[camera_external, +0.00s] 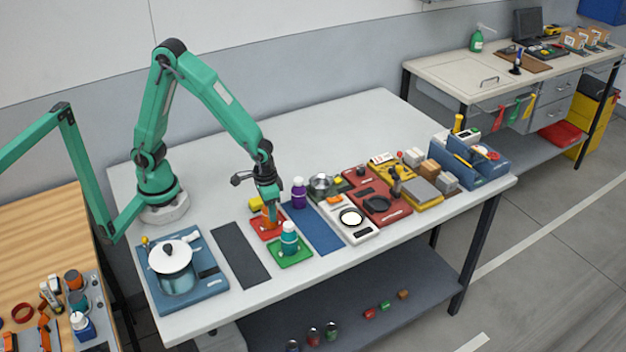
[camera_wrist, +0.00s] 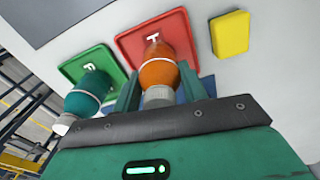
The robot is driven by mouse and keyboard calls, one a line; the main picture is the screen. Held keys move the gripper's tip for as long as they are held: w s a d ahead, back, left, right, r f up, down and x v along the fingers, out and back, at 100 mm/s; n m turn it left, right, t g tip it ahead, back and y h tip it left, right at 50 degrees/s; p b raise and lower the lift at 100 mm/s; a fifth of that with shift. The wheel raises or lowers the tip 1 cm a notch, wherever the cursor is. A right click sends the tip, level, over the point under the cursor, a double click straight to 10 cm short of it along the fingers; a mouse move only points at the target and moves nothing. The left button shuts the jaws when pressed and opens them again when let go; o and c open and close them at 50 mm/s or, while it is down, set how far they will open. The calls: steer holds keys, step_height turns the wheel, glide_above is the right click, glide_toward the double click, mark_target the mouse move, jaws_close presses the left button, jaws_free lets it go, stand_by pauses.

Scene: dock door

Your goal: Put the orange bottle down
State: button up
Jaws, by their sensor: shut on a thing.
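My gripper (camera_external: 269,204) is shut on the orange bottle (camera_external: 269,220) and holds it upright over the red mat (camera_external: 262,233). In the wrist view the orange bottle (camera_wrist: 158,73) is between the two fingers (camera_wrist: 159,84), its base over the red mat (camera_wrist: 179,33) near a white letter T. I cannot tell whether the base touches the mat. The teal bottle (camera_external: 289,240) stands on the green mat (camera_external: 283,259), close beside my gripper.
A purple bottle (camera_external: 298,193) stands just behind to the right, and a yellow block (camera_external: 256,203) lies behind the red mat. A blue mat (camera_external: 320,230) and a dark mat (camera_external: 240,254) are bare. A pot (camera_external: 173,272) stands at the left.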

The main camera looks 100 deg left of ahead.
steer(key=shift+f, duration=0.1)
steer(key=o, duration=1.2)
steer(key=r, duration=1.2)
steer(key=shift+s+d+r, duration=0.1)
steer(key=shift+s+r, duration=0.05)
steer(key=shift+s, duration=0.05)
steer(key=shift+s+d+r+m+t, duration=0.2)
steer(key=shift+s+r+m+t, duration=0.9)
steer(key=shift+s, duration=1.2)
steer(key=shift+s+d+r+m+t, duration=0.2)
steer(key=shift+s+r+m+t, duration=0.45)
steer(key=shift+s+r+m, duration=1.3)
steer(key=shift+s+d+r+m+t, duration=0.2)
steer(key=shift+s+r+m+t, duration=0.55)
steer(key=shift+s, duration=1.95)
